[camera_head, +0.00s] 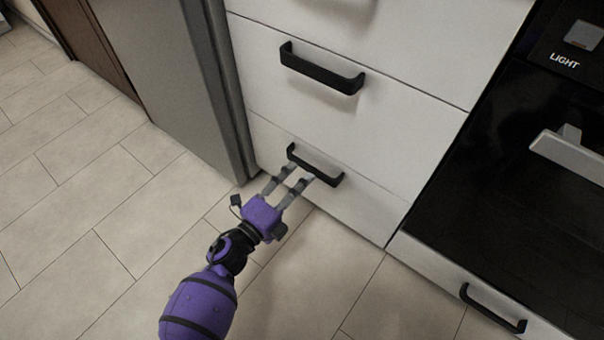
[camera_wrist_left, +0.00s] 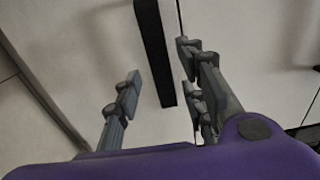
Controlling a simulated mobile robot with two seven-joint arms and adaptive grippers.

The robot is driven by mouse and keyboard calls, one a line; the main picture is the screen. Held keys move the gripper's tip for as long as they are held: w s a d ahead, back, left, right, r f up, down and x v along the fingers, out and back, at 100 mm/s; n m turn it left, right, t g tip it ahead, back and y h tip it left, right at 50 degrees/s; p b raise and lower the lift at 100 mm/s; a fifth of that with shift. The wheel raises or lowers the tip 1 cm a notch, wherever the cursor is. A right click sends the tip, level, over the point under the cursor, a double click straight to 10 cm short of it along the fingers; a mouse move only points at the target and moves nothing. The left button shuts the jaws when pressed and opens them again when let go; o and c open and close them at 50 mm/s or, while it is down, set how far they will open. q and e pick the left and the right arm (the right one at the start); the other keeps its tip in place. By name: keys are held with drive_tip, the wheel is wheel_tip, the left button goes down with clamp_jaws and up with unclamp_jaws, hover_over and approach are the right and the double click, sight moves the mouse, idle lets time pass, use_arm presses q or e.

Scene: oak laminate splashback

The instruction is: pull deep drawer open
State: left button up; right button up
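A white drawer stack stands in the centre of the head view. Its lowest drawer (camera_head: 341,205) has a black bar handle (camera_head: 327,176) and its front looks flush with the stack, so it appears closed. My left gripper (camera_head: 297,173) is at this handle, fingers pointing at the drawer front. In the left wrist view the handle (camera_wrist_left: 154,50) runs between the two spread fingers of my left gripper (camera_wrist_left: 160,75), with a gap visible on the left side. Contact on the right side is unclear. My right gripper is not in view.
Another closed drawer (camera_head: 400,125) with a black handle (camera_head: 320,70) is above. A black oven (camera_head: 500,190) with a grey handle (camera_head: 570,153) stands at right. A grey panel (camera_head: 175,75) stands at left. The tiled floor (camera_head: 90,220) in front is clear.

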sight(309, 169)
use_arm(q)
drive_tip(key=shift+b+x, duration=0.4)
drive_tip(key=shift+x, duration=1.25)
drive_tip(key=shift+c, duration=0.4)
clamp_jaws()
